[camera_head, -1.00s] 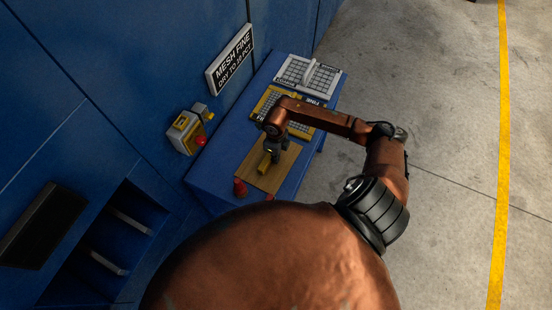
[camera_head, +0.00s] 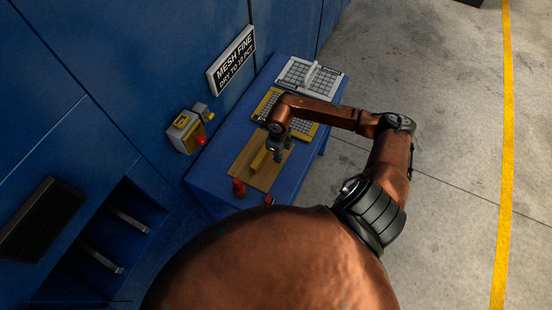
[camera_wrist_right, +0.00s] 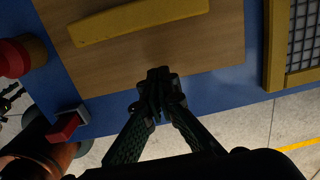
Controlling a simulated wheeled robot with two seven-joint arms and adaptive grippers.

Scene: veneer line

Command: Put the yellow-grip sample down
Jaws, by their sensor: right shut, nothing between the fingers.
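The yellow-grip sample is a flat wooden sheet (camera_head: 246,172) with a yellow bar grip (camera_head: 259,160). It lies on the blue table (camera_head: 207,180). In the right wrist view the wooden sheet (camera_wrist_right: 200,45) fills the top and its yellow grip (camera_wrist_right: 140,18) crosses it. My right gripper (camera_head: 281,153) is just right of the yellow grip and apart from it. In the right wrist view its fingertips (camera_wrist_right: 158,75) are together with nothing between them, in front of the sheet's near edge. My left gripper is not in view.
A yellow-framed mesh tray (camera_head: 262,103) and a white-framed tray with an upright handle (camera_head: 331,88) stand farther back. A red knob (camera_head: 239,187) is beside the sheet. A control box with a red button (camera_head: 201,140) is on the blue wall. Open floor lies right.

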